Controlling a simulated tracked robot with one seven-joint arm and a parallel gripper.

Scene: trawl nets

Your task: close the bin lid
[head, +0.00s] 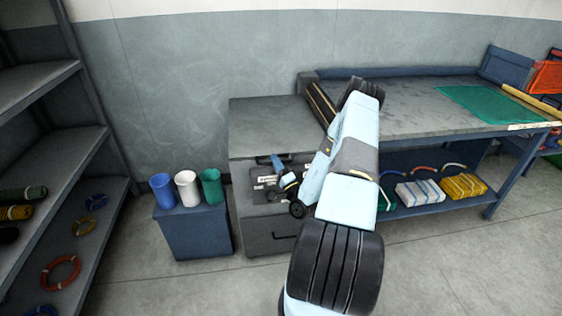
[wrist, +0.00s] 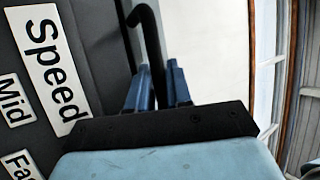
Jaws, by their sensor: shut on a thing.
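A grey cabinet (head: 275,113) stands by the wall, and I take its upper part as the bin and lid. A dark bar handle (head: 262,160) shows at the upper part's front edge. My gripper (head: 276,161) reaches this handle from the right. In the wrist view, the blue fingers of my gripper (wrist: 158,88) are shut on a dark hooked handle (wrist: 150,32). A dark panel (head: 262,198) with white labels lies below the handle; in the wrist view one label reads "Speed" (wrist: 47,60). My arm hides the cabinet's right side. I cannot tell how far the lid is open.
A blue stand (head: 195,232) with blue, white and green cups is left of the cabinet. A workbench (head: 425,112) with a green net (head: 485,104) stands to the right. A dark shelf rack (head: 50,145) fills the left edge. Floor at lower right is clear.

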